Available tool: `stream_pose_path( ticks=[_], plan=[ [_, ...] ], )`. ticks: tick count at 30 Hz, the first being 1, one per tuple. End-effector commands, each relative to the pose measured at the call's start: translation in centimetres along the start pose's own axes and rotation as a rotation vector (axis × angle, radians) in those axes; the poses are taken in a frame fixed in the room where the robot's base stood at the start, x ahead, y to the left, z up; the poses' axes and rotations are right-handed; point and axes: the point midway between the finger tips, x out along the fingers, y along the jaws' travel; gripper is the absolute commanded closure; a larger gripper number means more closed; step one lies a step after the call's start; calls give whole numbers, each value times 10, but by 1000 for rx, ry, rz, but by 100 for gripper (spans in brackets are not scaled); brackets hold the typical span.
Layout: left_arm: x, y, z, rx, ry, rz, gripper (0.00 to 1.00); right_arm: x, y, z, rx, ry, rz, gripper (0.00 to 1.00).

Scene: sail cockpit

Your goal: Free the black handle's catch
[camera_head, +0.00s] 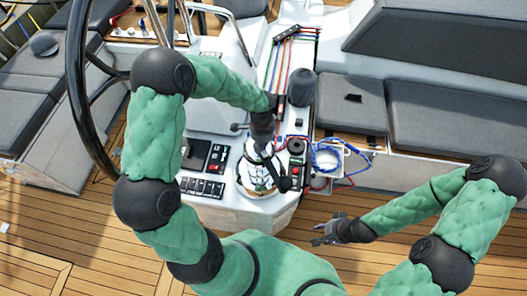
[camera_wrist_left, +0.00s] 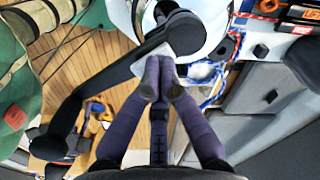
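The black handle (camera_wrist_left: 110,72) sits on the silver winch (camera_head: 256,172). In the left wrist view it runs from its round hub on the winch (camera_wrist_left: 215,22) down left to a knobbed grip. A pale grey strip (camera_wrist_left: 143,58), perhaps the catch, lies along its arm near the hub. My left gripper (camera_head: 262,146) points down over the winch. In the left wrist view its purple fingertips (camera_wrist_left: 160,72) are together at the grey strip by the hub. They hide part of it, and contact is unclear. My right gripper (camera_head: 323,234) is empty, fingers apart, low over the deck.
The steering wheel (camera_head: 76,85) stands at the left. Coiled blue and red ropes (camera_head: 326,158) and a switch panel (camera_head: 203,187) flank the winch. Grey cushioned benches (camera_head: 440,115) line the right. The wooden deck (camera_head: 95,235) is open in front.

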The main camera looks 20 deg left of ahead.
Motion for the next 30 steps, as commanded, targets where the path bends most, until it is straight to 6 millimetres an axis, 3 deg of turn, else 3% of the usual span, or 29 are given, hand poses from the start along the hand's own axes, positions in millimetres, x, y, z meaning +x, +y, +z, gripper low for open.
stream_pose_path(
  ticks=[30],
  plan=[
    [-66, 0, 0, 1, 0, 0, 100, -43, -16, 2, 0, 0, 0, 60]
  ],
)
